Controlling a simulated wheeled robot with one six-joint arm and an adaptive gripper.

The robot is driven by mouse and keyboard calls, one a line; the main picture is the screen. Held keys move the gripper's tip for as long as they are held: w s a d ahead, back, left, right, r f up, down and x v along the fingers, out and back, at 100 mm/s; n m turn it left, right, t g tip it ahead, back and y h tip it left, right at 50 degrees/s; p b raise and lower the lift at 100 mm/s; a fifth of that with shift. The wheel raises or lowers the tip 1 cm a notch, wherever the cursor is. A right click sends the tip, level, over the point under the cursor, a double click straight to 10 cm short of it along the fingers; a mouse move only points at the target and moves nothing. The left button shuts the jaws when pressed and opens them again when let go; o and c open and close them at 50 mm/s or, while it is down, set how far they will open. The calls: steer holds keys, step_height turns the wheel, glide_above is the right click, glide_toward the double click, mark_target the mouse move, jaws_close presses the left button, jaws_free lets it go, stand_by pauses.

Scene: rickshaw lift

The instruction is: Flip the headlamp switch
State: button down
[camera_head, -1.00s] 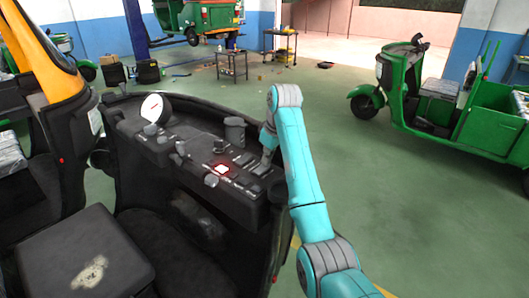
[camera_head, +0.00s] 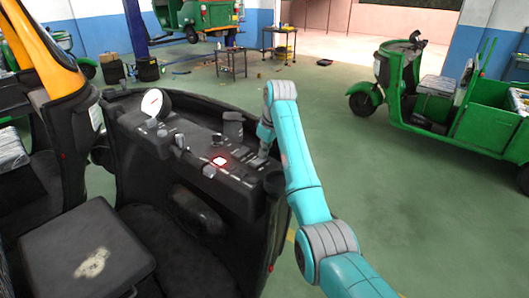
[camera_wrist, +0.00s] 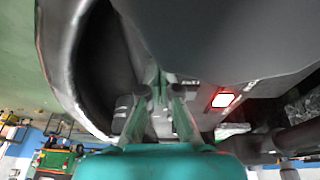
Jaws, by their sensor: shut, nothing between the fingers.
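The rickshaw's black dashboard (camera_head: 235,180) spans the middle of the head view. It carries a red-lit square (camera_head: 220,161), knobs and a row of small switches (camera_head: 243,154). Which of these is the headlamp switch cannot be told. My gripper (camera_head: 263,150) is at the right end of the dashboard, right of the red light, pointing down close to the panel. Contact cannot be told. In the wrist view my gripper (camera_wrist: 163,95) is shut and empty, and the red-lit square (camera_wrist: 222,100) shows to its right. The panel directly at the fingertips is partly hidden by the fingers.
A white round gauge (camera_head: 155,102) and a dark cup-shaped piece (camera_head: 232,124) stand up from the dashboard. A black seat (camera_head: 85,250) is at lower left. A green rickshaw (camera_head: 440,110) stands at right. The floor between is clear.

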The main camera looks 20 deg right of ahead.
steer(key=shift+s+a+r, duration=0.35)
steer(key=shift+s+a, duration=0.05)
steer(key=shift+a, duration=0.15)
steer(key=shift+r, duration=0.1)
